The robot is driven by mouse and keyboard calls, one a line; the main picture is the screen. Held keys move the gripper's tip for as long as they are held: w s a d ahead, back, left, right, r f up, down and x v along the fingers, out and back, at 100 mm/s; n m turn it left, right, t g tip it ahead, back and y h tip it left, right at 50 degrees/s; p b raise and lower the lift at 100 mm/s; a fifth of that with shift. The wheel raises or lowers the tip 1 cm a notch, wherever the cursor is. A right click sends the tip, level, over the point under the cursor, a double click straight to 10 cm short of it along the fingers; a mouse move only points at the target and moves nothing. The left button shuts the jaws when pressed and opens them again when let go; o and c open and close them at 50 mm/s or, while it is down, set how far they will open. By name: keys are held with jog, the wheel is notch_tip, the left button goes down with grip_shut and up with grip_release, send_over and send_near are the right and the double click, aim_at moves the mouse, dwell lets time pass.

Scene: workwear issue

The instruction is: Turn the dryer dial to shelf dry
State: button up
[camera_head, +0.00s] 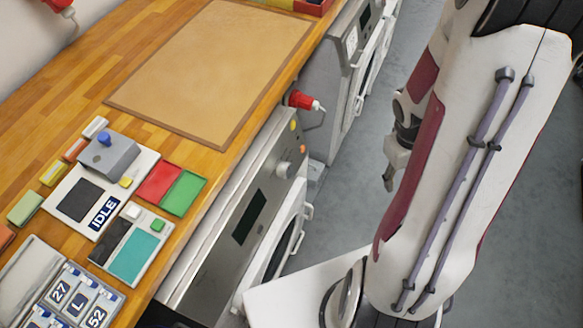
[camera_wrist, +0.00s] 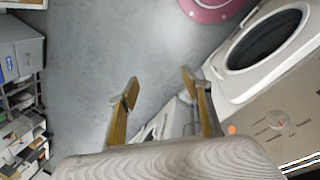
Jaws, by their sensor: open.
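A front-loading machine with a steel control panel (camera_head: 222,232) stands under the counter in the head view. A small round dial (camera_head: 282,169) sits on that panel near an orange button and a yellow button. In the wrist view a similar panel (camera_wrist: 255,150) is at lower right, with a round dial (camera_wrist: 278,120) and an orange button (camera_wrist: 232,129). The dial's markings are too small to read. My gripper (camera_head: 391,170) is over the aisle, right of the panel and apart from it. In the wrist view its fingers (camera_wrist: 160,88) are spread with nothing between them.
A white door with a round window (camera_wrist: 265,40) is right of my fingers. A second machine (camera_head: 340,95) stands farther back. A red-and-white fitting (camera_head: 305,101) juts from the counter edge. The wooden counter (camera_head: 75,110) holds a mat and several small devices.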

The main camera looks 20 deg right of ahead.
notch_tip(320, 180, down, 7)
jog(key=d+n, duration=0.1)
jog(key=n, duration=0.1)
jog(key=n+t+y, duration=1)
jog(key=y, duration=0.2)
send_near(290, 170)
jog(key=w+a, duration=0.1)
jog(key=shift+f, duration=0.2)
jog(key=shift+w+a, duration=0.1)
jog(key=shift+x, duration=3.85)
jog(key=shift+f, duration=0.1)
